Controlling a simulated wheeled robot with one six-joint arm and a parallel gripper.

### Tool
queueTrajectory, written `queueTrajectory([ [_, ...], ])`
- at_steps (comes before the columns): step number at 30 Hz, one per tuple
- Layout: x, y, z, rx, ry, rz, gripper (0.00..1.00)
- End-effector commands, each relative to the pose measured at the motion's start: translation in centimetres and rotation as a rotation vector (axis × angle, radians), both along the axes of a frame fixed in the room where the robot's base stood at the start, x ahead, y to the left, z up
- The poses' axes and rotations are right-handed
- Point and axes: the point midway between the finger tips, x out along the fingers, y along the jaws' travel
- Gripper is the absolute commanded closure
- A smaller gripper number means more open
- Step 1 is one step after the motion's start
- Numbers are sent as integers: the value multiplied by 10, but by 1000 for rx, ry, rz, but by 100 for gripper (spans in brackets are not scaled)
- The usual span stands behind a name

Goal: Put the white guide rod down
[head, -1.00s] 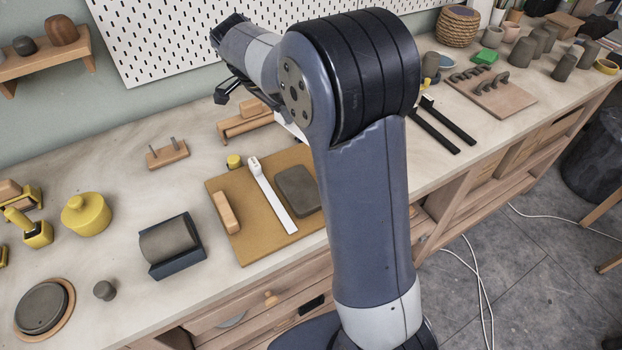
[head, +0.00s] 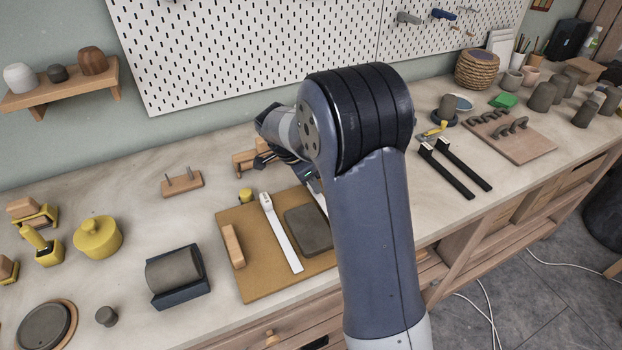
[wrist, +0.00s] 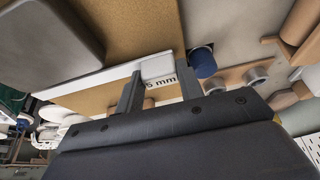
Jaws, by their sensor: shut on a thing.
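My gripper (wrist: 160,82) is shut on the labelled head end of the white guide rod (wrist: 158,67), marked "5 mm". The rod's flat strip runs left in the wrist view, over the ochre board beside the grey clay slab (wrist: 45,25). In the head view my gripper (head: 308,177) is at the far edge of the board (head: 262,285). A short piece of the held rod (head: 319,199) shows right of the slab (head: 308,230); my arm hides the rest. Whether it touches the board cannot be told. Another white rod (head: 281,235) lies left of the slab.
A wooden strip (head: 233,246) lies on the board's left side. A yellow cylinder (head: 246,195) stands by its far edge, with a wooden stand (head: 243,161) behind. A roller in a dark cradle (head: 178,275) is to the left. Two black bars (head: 447,171) lie right of my arm.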

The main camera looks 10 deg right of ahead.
Motion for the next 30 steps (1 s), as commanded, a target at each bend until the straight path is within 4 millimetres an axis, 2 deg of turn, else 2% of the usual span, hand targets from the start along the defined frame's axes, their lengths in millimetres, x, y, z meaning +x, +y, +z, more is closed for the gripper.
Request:
queueTrajectory([
  [11,0,0,-7,0,-2,1,90],
  [12,0,0,-6,0,-2,1,63],
  [18,0,0,-6,1,-2,1,46],
  [20,0,0,-6,1,-2,1,43],
  [30,0,0,0,1,-2,1,43],
])
